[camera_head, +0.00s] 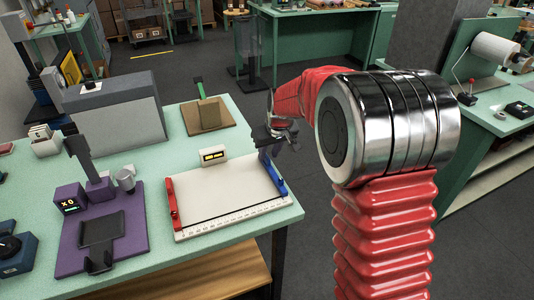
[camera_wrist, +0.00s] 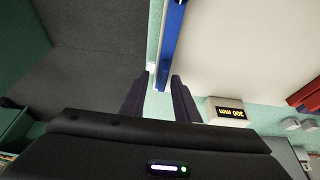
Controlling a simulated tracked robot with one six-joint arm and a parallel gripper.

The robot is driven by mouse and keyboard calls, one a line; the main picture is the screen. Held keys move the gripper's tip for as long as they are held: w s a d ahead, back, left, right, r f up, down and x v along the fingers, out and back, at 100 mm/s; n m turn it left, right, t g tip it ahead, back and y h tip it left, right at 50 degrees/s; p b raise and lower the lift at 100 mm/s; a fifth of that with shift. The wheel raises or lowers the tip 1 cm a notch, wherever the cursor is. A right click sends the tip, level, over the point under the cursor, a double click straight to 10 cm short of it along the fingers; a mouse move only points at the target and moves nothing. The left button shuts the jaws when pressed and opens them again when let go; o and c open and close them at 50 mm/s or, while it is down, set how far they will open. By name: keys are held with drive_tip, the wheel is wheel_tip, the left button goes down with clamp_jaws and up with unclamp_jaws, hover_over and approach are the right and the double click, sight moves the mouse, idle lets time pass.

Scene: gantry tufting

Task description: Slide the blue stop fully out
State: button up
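The blue stop (camera_head: 273,174) is a slim bar along the right edge of the white measuring board (camera_head: 225,203). In the wrist view the blue stop (camera_wrist: 172,45) runs up from just ahead of my fingertips, in line with the gap between them. My gripper (camera_head: 280,133) is above the board's back right corner, near the stop's far end. In the wrist view my gripper (camera_wrist: 160,78) has its two dark fingers apart with nothing clasped. I cannot tell whether either finger touches the stop.
A red stop (camera_head: 172,204) lies along the board's left edge. A small display (camera_head: 213,156) stands behind the board; it reads 300 mm in the wrist view (camera_wrist: 230,112). A purple fixture (camera_head: 103,231) is to the left. Open floor lies right of the table.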

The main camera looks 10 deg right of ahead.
sight(275, 173)
drive_tip(key=v, duration=1.3)
drive_tip(key=shift+s+r, duration=0.2)
drive_tip(key=shift+r, duration=0.05)
drive_tip(key=s+d+m+t+h, duration=0.1)
drive_tip(key=s+d+m, duration=0.1)
drive_tip(key=s, duration=2.9)
drive_tip(key=shift+s+d+m, duration=0.15)
drive_tip(key=shift+d+m, duration=0.05)
drive_tip(key=shift+m, duration=0.2)
